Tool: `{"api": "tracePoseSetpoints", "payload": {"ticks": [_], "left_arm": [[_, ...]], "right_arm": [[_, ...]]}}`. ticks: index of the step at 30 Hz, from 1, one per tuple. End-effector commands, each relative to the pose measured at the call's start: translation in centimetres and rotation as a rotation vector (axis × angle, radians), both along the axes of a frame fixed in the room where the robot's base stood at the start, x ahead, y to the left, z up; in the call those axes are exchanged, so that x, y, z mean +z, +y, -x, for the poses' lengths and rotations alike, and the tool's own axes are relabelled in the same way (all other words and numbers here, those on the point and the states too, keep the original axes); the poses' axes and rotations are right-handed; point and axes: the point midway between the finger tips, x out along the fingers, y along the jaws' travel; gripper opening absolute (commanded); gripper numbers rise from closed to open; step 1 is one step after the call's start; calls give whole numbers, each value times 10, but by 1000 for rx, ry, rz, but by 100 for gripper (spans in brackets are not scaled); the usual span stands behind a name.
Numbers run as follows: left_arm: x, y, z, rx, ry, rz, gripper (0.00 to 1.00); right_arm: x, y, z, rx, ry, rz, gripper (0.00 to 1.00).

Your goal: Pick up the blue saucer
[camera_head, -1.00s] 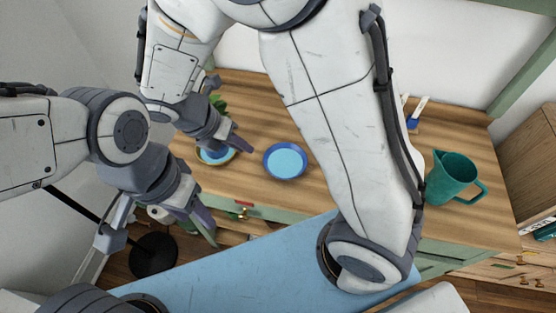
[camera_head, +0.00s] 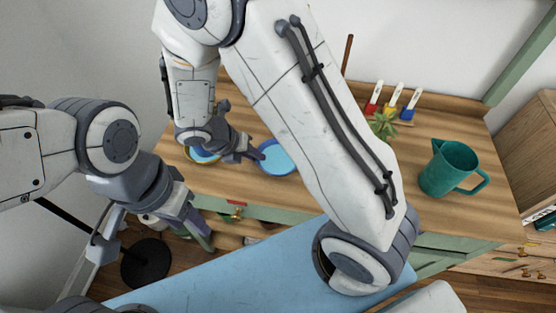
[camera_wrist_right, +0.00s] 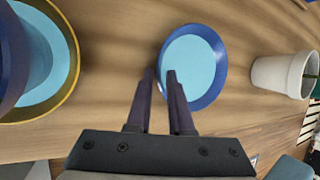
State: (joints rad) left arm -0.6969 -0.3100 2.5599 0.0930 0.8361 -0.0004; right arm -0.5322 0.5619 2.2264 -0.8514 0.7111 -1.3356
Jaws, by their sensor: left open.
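The blue saucer (camera_head: 275,158), light blue with a darker blue rim, lies flat on the wooden counter (camera_head: 330,205). It also shows in the right wrist view (camera_wrist_right: 200,62). My right gripper (camera_head: 243,154) is at its left edge. In the right wrist view my right gripper (camera_wrist_right: 160,76) has its two fingers apart, with the saucer's near-left rim between or just under their tips; contact cannot be told. My arm hides part of the saucer's right side in the head view. My left gripper (camera_head: 200,230) is open and empty, low in front of the counter, away from the saucer.
A gold-rimmed dish (camera_head: 203,157) with a blue item stands left of the saucer, close to my right gripper. A teal pitcher (camera_head: 446,165) stands at the right. A potted plant (camera_head: 383,125) and several labelled markers (camera_head: 392,98) are at the back.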

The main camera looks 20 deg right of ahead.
Motion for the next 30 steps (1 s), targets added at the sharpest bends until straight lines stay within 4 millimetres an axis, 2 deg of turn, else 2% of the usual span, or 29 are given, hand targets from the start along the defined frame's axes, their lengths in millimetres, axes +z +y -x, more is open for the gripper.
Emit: {"api": "tracePoseSetpoints", "payload": {"ticks": [6,7,8,9,30], "left_arm": [[0,0,0,0,0,0,50],[0,0,0,0,0,0,50],[0,0,0,0,0,0,50],[0,0,0,0,0,0,50],[0,0,0,0,0,0,50]], "right_arm": [[-1,-1,0,-1,0,0,19],[-1,-1,0,-1,0,0,16],[-1,-1,0,-1,0,0,4],[-1,-1,0,-1,0,0,0],[0,0,0,-1,0,0,0]]}}
